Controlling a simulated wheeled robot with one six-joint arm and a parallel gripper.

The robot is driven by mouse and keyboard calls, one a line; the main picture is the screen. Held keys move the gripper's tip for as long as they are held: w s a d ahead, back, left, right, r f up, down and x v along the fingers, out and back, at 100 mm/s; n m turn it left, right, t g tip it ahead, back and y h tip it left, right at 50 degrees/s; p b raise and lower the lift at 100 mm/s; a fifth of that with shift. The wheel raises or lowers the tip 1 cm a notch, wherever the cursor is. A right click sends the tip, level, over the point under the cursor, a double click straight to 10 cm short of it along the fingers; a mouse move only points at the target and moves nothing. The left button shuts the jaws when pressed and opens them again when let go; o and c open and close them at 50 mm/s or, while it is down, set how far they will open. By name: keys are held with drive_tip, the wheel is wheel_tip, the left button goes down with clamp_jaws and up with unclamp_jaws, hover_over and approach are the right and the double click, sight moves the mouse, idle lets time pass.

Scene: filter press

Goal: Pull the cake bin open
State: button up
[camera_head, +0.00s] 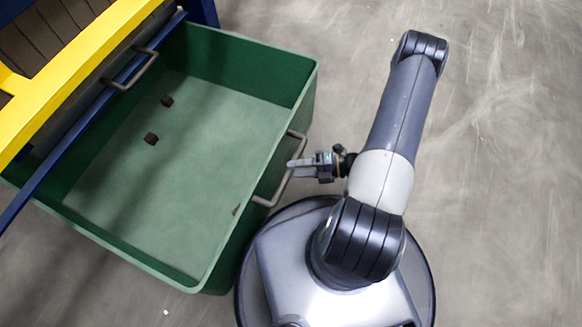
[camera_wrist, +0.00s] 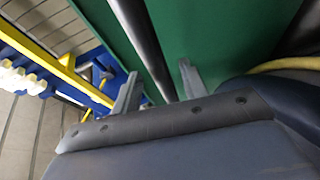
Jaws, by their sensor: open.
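The cake bin (camera_head: 215,252) is a large green open-topped bin. It is drawn well out from under the yellow and blue press frame at the left of the head view. A grey bar handle (camera_head: 283,178) is on its near right wall. My gripper (camera_head: 293,163) is at this handle, with its fingers pointing left toward the bin wall. In the wrist view, the two fingers (camera_wrist: 158,88) are apart, with the handle bar (camera_wrist: 143,40) running between them against the green wall. I cannot tell whether either finger touches the bar.
A second grey handle (camera_head: 133,70) is at the bin's far side by the blue rail (camera_head: 75,130). Several small dark lumps (camera_head: 151,139) lie in the bin. The yellow beam (camera_head: 70,75) overhangs its far end. Grey floor (camera_head: 500,190) is clear at the right.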

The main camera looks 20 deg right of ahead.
drive_tip(key=p+v, duration=0.1)
drive_tip(key=v, duration=0.7)
drive_tip(key=shift+d, duration=0.15)
drive_tip(key=b+x, duration=0.1)
drive_tip(key=x, duration=0.8)
drive_tip(key=shift+a+f+b, duration=0.1)
drive_tip(key=shift+a+b, duration=0.3)
drive_tip(key=shift+w+a, duration=0.3)
drive_tip(key=shift+a, duration=0.3)
